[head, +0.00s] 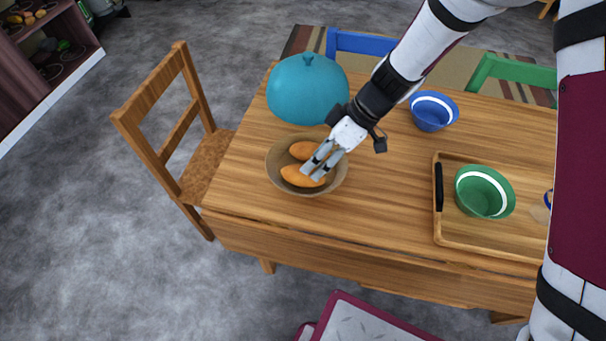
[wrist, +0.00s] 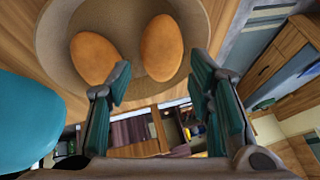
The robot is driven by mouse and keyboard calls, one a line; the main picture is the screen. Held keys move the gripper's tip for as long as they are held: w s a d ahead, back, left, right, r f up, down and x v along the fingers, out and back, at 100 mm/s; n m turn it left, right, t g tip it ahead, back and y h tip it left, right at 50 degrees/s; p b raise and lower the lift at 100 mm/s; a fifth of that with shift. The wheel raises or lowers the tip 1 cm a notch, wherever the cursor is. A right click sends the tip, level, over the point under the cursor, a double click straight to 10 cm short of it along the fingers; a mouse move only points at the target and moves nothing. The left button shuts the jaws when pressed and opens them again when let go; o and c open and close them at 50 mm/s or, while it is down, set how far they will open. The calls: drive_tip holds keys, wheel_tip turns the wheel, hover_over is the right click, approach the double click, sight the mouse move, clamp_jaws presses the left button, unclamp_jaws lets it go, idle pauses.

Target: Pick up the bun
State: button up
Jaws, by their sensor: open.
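Two orange-brown buns lie in a round brown bowl on the wooden table. One bun (head: 303,150) is toward the back of the bowl (head: 275,168), and the other bun (head: 302,177) is toward the front. My gripper (head: 317,171) is over the bowl, its fingers covering the right ends of the buns. In the wrist view my gripper (wrist: 165,85) is open with its fingers apart and nothing held. There one bun (wrist: 161,48) shows ahead between the fingertips, and the other bun (wrist: 94,58) shows by the left finger. I cannot tell whether the fingers touch a bun.
A teal domed lid (head: 307,90) is just behind the bowl. A blue bowl (head: 433,111) stands further right. A wooden tray (head: 480,240) holds a green bowl (head: 484,192). A wooden chair (head: 165,125) is at the table's left. The table front is clear.

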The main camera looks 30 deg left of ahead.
sight(303, 176)
drive_tip(key=x, duration=0.5)
drive_tip(key=shift+s+a, duration=0.1)
drive_tip(key=shift+s, duration=0.05)
drive_tip(key=c, duration=0.8)
drive_tip(key=shift+r, duration=0.15)
